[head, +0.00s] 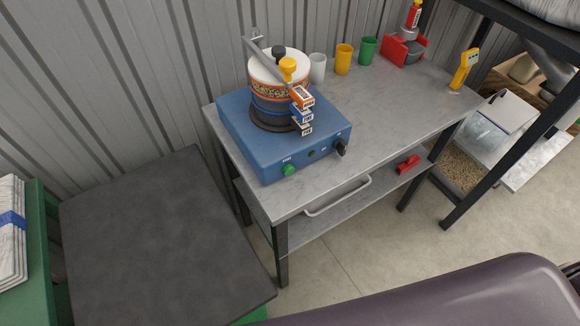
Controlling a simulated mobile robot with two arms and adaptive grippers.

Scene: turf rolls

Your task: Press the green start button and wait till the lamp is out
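The green start button (288,170) is on the front face of a blue machine (240,135), near its left front corner. A small dark round spot (311,153) sits to the right of the button. It may be the lamp, but it is too small to be sure, and no glow shows on the front panel. A black knob (341,147) is at the right end of the same face. A patterned drum with a white lid (265,68) stands on the machine. Neither of my grippers is in view, and nothing covers the button.
The machine stands on a grey metal bench (400,115). Cups, including a yellow one (344,60), stand behind. A yellow handheld device (465,70) is at the right. A dark table (150,240) stands at left. A red object (408,165) lies on the lower shelf.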

